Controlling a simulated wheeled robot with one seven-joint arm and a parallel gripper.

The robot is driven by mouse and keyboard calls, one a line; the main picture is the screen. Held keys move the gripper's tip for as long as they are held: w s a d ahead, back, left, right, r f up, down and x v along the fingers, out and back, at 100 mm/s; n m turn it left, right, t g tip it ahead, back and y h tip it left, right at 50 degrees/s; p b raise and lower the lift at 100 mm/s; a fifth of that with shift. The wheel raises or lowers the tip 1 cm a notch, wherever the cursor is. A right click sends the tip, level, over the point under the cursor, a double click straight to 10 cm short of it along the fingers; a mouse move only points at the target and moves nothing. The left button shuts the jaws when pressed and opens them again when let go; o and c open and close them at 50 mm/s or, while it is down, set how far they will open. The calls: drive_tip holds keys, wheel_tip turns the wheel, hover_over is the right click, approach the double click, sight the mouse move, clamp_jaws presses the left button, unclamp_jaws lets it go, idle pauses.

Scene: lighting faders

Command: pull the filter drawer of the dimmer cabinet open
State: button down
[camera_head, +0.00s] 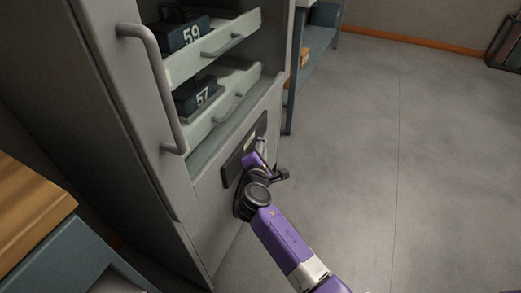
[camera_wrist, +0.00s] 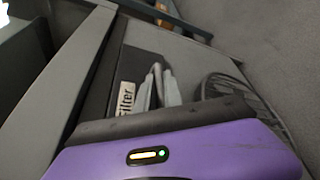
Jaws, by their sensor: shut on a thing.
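The dimmer cabinet (camera_head: 175,185) is the tall grey unit at the left in the head view. Its filter drawer front (camera_head: 212,212) is low down, with a dark panel (camera_head: 233,167) on it, and looks flush with the cabinet. In the wrist view the white label (camera_wrist: 126,98) reads "Filter". The drawer's handle (camera_head: 263,145) is pale and partly hidden by my gripper (camera_head: 257,161). My gripper is at the handle, shut on it; in the wrist view its pale fingers (camera_wrist: 158,75) close together beside the label, and the exact contact is hard to see.
Above, two trays with handles stick out, holding dark blocks marked 59 (camera_head: 188,36) and 57 (camera_head: 199,96). The cabinet door's long handle (camera_head: 157,85) is at the left. A wooden-topped bench (camera_head: 30,215) stands front left. Floor (camera_head: 400,150) to the right is clear.

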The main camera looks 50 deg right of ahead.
drive_tip(key=s+d+p, duration=0.3)
drive_tip(key=s+d, duration=0.1)
drive_tip(key=s, duration=0.7)
drive_tip(key=s+d+p, duration=0.3)
drive_tip(key=s+p, duration=0.1)
drive_tip(key=s, duration=0.7)
drive_tip(key=shift+d, duration=0.4)
drive_tip(key=shift+s, duration=0.1)
drive_tip(key=c, duration=1.7)
unclamp_jaws()
drive_tip(key=shift+c, duration=0.2)
drive_tip(key=v, duration=0.7)
drive_tip(key=shift+s+a, duration=0.25)
drive_tip(key=shift+s, duration=0.05)
drive_tip(key=shift+r, duration=0.1)
